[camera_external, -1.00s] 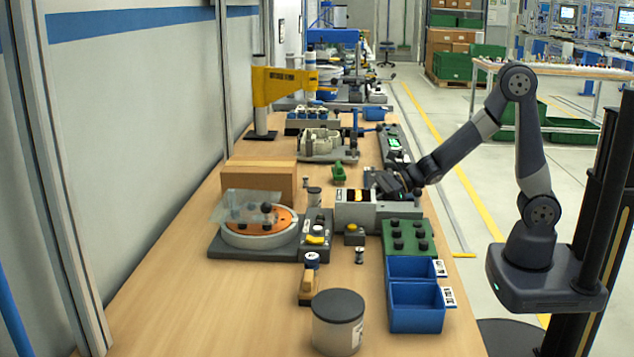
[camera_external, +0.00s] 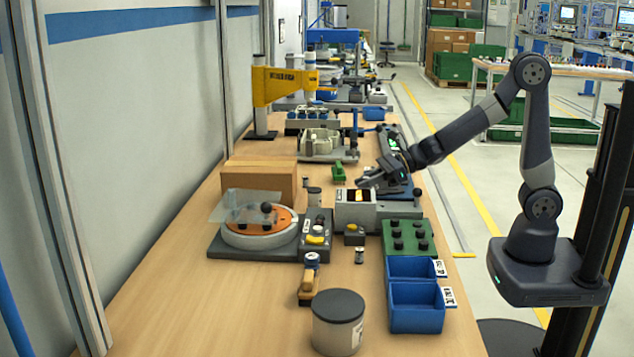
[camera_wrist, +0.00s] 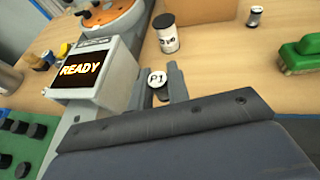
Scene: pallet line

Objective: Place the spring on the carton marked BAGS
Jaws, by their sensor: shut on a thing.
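My gripper (camera_external: 368,182) is above the table, just behind the grey unit with a small lit display (camera_external: 357,196). In the wrist view its two fingers (camera_wrist: 158,88) are closed around a small piece with a round white top marked P1 (camera_wrist: 157,79). The piece's body is mostly hidden, so I cannot tell from its shape whether it is the spring. A brown carton (camera_external: 258,183) stands at the left by the wall; its lower edge shows at the top of the wrist view (camera_wrist: 200,9). No BAGS marking is legible on it.
The display reads READY (camera_wrist: 82,70). A labelled can (camera_wrist: 167,34) and a green brush (camera_wrist: 300,55) stand near my gripper. A turntable with an orange disc (camera_external: 245,228) lies in front of the carton. Blue bins (camera_external: 416,310) are at the right edge.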

